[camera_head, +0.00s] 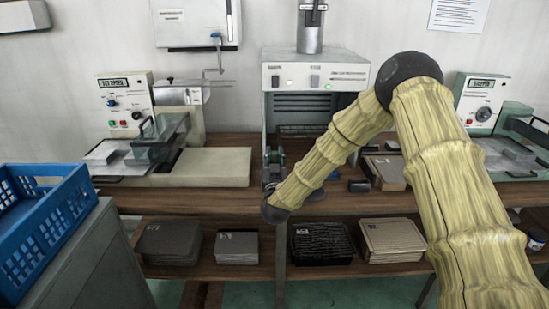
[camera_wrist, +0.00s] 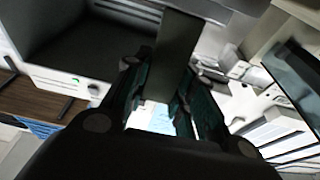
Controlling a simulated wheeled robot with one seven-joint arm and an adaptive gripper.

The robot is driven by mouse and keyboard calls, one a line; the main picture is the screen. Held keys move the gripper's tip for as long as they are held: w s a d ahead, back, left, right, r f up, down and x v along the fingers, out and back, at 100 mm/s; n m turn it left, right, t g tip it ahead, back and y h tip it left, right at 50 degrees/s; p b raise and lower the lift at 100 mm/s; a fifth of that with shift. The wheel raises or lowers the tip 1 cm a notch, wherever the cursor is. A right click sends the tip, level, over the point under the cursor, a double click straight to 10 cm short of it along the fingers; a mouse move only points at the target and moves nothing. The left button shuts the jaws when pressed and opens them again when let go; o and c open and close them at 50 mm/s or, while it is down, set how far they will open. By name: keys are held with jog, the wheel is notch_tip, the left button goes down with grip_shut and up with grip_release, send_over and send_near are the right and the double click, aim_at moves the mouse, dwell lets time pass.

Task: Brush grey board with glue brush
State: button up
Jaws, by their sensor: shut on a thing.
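My gripper (camera_head: 272,165) is over the wooden table, in front of the central white machine. In the wrist view my gripper (camera_wrist: 165,100) has its two green fingers on either side of a dark grey, flat, bar-like thing (camera_wrist: 172,55) and is shut on it. I cannot tell whether this is the glue brush or a piece of board. On the lower shelf are a dark grey stack (camera_head: 170,242) and a lighter grey stack (camera_head: 237,247). Which one is the grey board is not clear. No brush bristles are visible.
The central machine (camera_head: 315,78) stands behind my gripper. A left machine (camera_head: 125,105) and a right machine (camera_head: 480,105) flank it. A brown stack (camera_head: 385,173) lies on the table (camera_head: 225,200) right of my gripper. A blue crate (camera_head: 45,230) is at left.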

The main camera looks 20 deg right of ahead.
jog(key=shift+r+p, duration=2)
jog(key=shift+r, duration=2.45)
